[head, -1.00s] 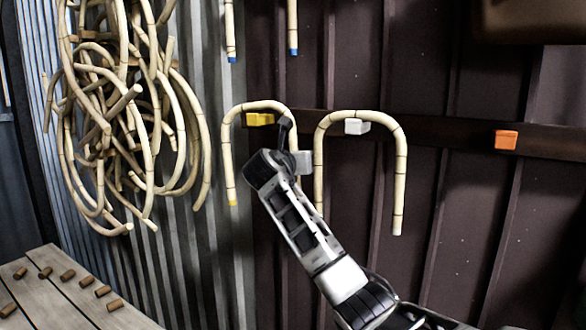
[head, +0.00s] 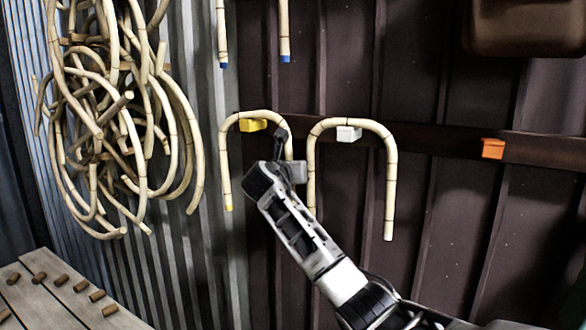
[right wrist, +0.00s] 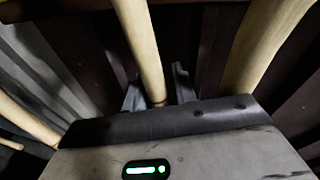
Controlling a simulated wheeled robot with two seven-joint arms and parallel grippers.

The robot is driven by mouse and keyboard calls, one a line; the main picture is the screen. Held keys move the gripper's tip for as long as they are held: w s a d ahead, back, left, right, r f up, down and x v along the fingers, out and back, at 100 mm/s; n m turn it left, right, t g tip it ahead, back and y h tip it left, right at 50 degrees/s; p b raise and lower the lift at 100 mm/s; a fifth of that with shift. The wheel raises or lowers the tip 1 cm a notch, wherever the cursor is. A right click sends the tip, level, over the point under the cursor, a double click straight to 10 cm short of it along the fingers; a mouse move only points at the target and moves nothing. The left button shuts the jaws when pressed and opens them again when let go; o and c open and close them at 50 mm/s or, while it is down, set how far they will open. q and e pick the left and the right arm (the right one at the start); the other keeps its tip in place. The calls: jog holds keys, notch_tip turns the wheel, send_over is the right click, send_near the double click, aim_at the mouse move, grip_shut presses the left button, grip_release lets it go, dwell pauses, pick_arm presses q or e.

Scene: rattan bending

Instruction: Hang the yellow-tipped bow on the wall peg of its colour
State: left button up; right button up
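The yellow-tipped bow (head: 224,170) is a pale rattan arch, legs down, in the head view. Its arch lies over the yellow wall peg (head: 253,126), which shows just under the curve; I cannot tell whether the two touch. Its left leg ends in a yellow tip (head: 229,208); its right leg's lower end is hidden behind my right gripper (head: 283,138). In the right wrist view, the dark fingers of my right gripper (right wrist: 160,88) stand close on both sides of a rattan leg (right wrist: 145,50), and appear shut on it. My left gripper is not in view.
Another bow (head: 387,190) hangs over the white peg (head: 348,133), close to the right of my gripper. The orange peg (head: 493,149) is empty. A blue-tipped bow (head: 285,30) hangs above. A rattan tangle (head: 120,130) and a plank table (head: 50,300) are at left.

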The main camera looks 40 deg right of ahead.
jog(key=shift+o, duration=0.9)
pick_arm(q)
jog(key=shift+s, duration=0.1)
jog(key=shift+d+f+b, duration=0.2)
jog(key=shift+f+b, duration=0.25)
jog(key=shift+b, duration=0.4)
pick_arm(e)
jog(key=v, duration=1.6)
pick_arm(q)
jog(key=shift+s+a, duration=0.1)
pick_arm(e)
jog(key=shift+f, duration=0.1)
